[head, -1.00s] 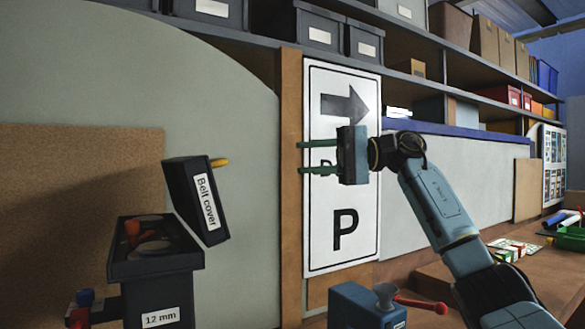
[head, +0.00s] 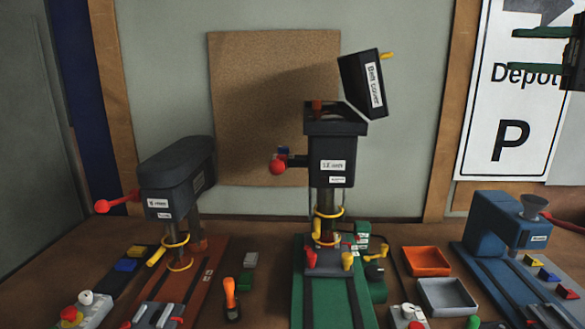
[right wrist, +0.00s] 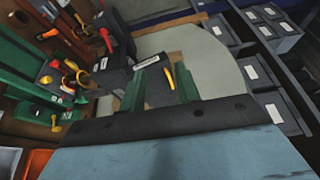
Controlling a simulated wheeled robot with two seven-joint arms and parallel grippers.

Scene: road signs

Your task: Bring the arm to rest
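My right gripper (head: 512,47) is at the upper right edge of the head view. Its two green fingers point left and are apart, with nothing between them. Behind it on the wall is a white sign (head: 512,140) with an arrow, "Depot" and "P"; the picture edge cuts it off. Most of my right arm is outside the head view. My left gripper is not in view.
A drill press (head: 332,155) with its belt cover (head: 362,85) tilted up stands mid-bench. Another drill press (head: 178,170) with its cover shut is left. A blue machine (head: 495,225) is right. Orange (head: 427,261) and grey (head: 446,296) trays lie between. Shelf bins (right wrist: 268,52) show in the wrist view.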

